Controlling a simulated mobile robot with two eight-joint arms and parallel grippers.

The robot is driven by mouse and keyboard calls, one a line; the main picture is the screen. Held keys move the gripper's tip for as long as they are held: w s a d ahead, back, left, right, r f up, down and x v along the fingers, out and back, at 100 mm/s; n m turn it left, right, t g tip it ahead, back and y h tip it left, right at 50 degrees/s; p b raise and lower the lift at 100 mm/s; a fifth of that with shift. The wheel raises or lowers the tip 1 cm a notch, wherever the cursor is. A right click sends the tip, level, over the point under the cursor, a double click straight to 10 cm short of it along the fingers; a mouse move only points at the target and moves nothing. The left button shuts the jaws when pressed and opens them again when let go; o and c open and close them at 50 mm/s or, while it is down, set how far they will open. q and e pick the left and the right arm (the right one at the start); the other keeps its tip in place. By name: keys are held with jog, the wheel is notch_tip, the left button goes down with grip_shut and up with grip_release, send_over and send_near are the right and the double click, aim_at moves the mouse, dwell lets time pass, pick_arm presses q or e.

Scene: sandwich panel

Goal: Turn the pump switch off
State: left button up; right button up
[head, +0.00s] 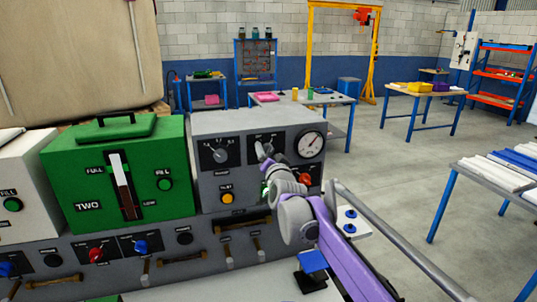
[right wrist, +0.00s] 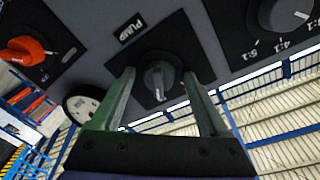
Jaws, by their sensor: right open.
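The pump switch is a dark grey rotary knob (right wrist: 158,82) on a black plate, beside a white PUMP label (right wrist: 130,28) in the right wrist view. In the head view its black plate (head: 271,138) shows on the grey control box, and my gripper hides much of the knob. My right gripper (head: 264,153) is at the plate. In the right wrist view its open fingers (right wrist: 160,76) stand on either side of the knob, with gaps visible; contact cannot be told. My left gripper is not in view.
A ratio dial (head: 219,155) sits left of the switch, a round gauge (head: 309,144) right of it. A red knob (head: 305,179) and a yellow button (head: 227,198) are below. A green tank (head: 120,165) stands left.

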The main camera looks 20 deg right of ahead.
grip_shut()
jog(key=shift+n, duration=0.3)
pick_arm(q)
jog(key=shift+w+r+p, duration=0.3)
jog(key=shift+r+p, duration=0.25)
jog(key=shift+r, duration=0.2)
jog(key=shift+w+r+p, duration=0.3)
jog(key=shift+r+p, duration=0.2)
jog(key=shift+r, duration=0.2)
pick_arm(e)
jog(key=shift+d+f+n+t+y, duration=0.1)
jog(key=shift+n+t+y, duration=0.15)
jog(key=shift+n, duration=2.7)
jog(key=shift+d+f+n+t+y, duration=0.15)
jog(key=shift+n+t, duration=0.1)
jog(key=shift+n, duration=2.7)
jog(key=shift+a, duration=0.1)
